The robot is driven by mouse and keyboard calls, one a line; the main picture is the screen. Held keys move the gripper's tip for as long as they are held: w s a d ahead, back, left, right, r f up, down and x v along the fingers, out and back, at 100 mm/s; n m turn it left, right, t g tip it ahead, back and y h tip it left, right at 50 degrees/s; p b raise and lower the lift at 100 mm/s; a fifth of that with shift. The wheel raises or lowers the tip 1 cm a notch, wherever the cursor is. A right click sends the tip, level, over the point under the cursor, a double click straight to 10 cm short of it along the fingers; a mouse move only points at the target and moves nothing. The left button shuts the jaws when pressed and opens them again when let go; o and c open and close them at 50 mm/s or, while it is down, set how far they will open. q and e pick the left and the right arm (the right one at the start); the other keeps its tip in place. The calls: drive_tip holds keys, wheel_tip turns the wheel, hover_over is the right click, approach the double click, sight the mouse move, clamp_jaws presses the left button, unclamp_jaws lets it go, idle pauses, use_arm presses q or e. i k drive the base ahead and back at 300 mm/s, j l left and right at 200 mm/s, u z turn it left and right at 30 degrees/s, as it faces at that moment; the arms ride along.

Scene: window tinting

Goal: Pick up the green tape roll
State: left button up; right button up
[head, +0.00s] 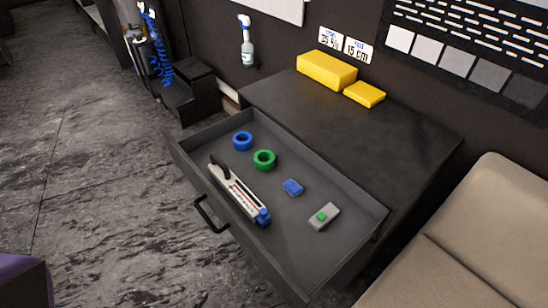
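The green tape roll (264,167) lies flat in the open drawer (338,262) of a dark cabinet. A blue tape roll (242,146) lies just behind it to the left, close by. A white and blue tool with a black handle (238,192) lies in front of the green roll, to its lower left. Neither of my grippers shows in the head view.
The drawer's black handle (210,214) faces front. Two yellow blocks (327,70) (365,94) sit on the cabinet top (370,135). A beige seat (480,240) stands at the right.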

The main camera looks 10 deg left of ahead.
sight(264, 154)
drive_tip(key=j+z, duration=0.75)
drive_tip(key=j, duration=0.25)
drive_tip(key=j+z, duration=0.3)
drive_tip(key=j, duration=0.2)
drive_tip(key=j+z, duration=0.3)
drive_tip(key=j, duration=0.2)
